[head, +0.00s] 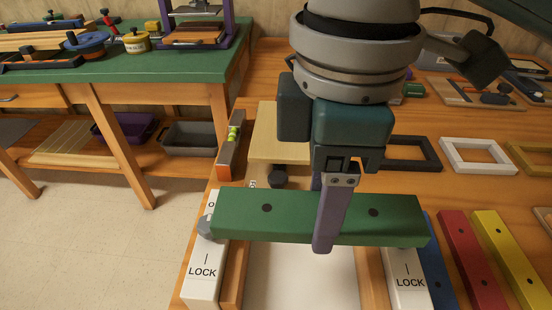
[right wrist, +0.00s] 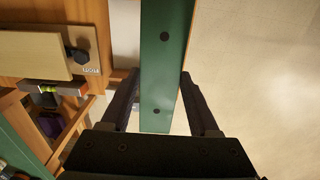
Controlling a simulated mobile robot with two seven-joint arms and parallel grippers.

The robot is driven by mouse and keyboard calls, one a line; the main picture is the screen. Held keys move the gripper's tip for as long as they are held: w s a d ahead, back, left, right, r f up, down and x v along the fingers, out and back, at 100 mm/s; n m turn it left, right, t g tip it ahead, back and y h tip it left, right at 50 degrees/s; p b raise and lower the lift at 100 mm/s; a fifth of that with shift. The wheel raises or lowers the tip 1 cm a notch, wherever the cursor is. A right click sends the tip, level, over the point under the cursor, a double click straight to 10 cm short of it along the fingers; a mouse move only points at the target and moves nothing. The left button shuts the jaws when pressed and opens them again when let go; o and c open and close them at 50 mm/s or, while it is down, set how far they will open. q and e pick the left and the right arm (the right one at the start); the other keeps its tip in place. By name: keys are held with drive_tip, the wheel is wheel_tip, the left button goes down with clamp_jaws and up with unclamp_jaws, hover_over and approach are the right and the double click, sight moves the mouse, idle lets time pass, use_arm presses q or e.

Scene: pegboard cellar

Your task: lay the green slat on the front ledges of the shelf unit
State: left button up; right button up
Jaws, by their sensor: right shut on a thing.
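The green slat (head: 265,212) lies level across the lower middle of the head view, with two dark holes in it. My right gripper (head: 322,215) is shut on it near its middle, one purple finger in front. In the right wrist view the slat (right wrist: 162,60) runs between both fingers (right wrist: 160,85). The slat spans two wooden rails with white LOCK blocks, the left block (head: 203,270) and the right block (head: 407,280), apparently part of the shelf unit. I cannot tell whether the slat touches them; the ledges are hidden. My left gripper is not in view.
Blue (head: 437,265), red (head: 470,260) and yellow (head: 510,262) slats lie to the right. Black (head: 412,155) and white (head: 478,157) frames lie behind them. A spirit level (head: 232,145) stands left of a pale board (head: 264,130). A green-topped bench (head: 150,67) stands at the left.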

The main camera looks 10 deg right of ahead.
wheel_tip(320, 180, down, 12)
drive_tip(key=b, duration=0.3)
drive_tip(key=shift+f, duration=0.65)
drive_tip(key=o, duration=1.4)
drive_tip(key=shift+o, duration=0.2)
